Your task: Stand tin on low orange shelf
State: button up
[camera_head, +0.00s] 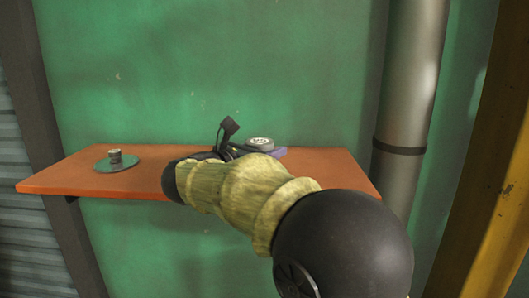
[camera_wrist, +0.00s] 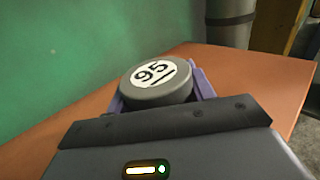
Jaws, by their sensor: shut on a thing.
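A round grey tin with a white top label reading "95" (camera_wrist: 155,78) is between the purple fingers of my gripper (camera_wrist: 162,92), which is shut on it. The tin is upright, label up. In the head view the tin (camera_head: 260,143) shows just beyond my arm, over the right part of the orange shelf (camera_head: 75,178). My arm hides much of the gripper there. The tin's bottom is hidden, so I cannot tell whether it touches the shelf.
A green disc (camera_head: 104,166) with a small grey cylinder (camera_head: 115,156) on it lies at the shelf's left. A green wall (camera_head: 200,70) stands behind. A grey vertical pipe (camera_head: 408,90) and a yellow post (camera_head: 497,170) are at the right. Shelf surface beside the tin is bare.

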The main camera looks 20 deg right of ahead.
jog(key=shift+f, duration=0.1)
jog(key=o, duration=1.2)
jog(key=p+v, duration=0.2)
jog(key=v, duration=1)
jog(key=shift+w, duration=0.1)
jog(key=shift+d, duration=0.1)
